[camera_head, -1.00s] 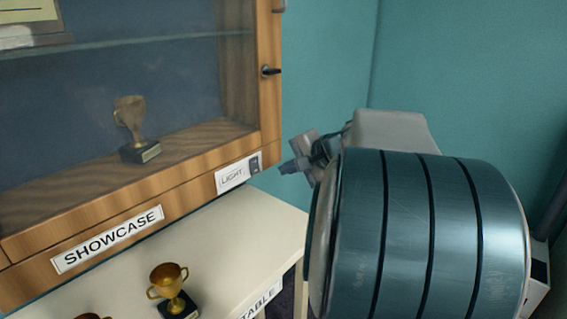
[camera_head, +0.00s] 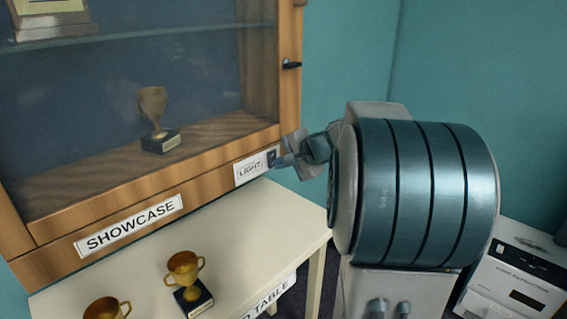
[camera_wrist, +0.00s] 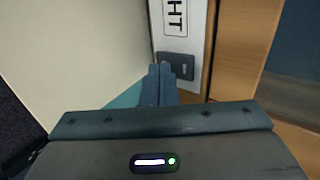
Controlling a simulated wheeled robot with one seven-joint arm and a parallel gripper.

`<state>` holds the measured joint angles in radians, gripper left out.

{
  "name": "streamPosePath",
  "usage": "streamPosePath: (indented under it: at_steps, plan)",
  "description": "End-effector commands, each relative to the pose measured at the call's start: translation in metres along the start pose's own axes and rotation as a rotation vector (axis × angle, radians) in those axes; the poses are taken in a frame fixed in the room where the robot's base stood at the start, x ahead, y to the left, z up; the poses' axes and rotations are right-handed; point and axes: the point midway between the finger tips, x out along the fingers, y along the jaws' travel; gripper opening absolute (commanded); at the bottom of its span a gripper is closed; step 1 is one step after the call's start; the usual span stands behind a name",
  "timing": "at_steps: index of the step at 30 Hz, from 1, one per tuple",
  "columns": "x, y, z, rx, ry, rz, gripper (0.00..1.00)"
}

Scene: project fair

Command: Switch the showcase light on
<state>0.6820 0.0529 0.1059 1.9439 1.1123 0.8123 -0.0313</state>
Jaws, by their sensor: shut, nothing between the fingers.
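The showcase (camera_head: 215,150) is a wooden cabinet with a glass front, and its inside looks dim. A white LIGHT label (camera_head: 249,170) is on its lower right frame, with a small dark switch (camera_head: 272,158) at the label's right end. My gripper (camera_head: 279,162) is shut and empty, its fingertips at the switch in the head view. In the wrist view the shut fingers (camera_wrist: 165,72) point at the dark switch plate (camera_wrist: 175,66), right at its lower edge. I cannot tell whether they touch it.
A white table (camera_head: 240,235) stands below the showcase, with gold trophies (camera_head: 185,275) on it. Another trophy (camera_head: 155,115) stands inside behind the glass. A dark door handle (camera_head: 291,65) sits on the right frame. A white boxlike thing (camera_head: 520,280) is at the lower right.

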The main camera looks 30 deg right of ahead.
Motion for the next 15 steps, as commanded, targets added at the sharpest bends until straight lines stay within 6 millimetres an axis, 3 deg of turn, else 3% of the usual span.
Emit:
streamPosePath:
  at_steps: [5, 15]
  plan:
    - [0.0073, 0.005, 0.0002, -0.002, 0.0, -0.034, 0.0]
    - [0.0019, -0.0026, -0.0001, 0.0, 0.0, -0.033, 0.0]
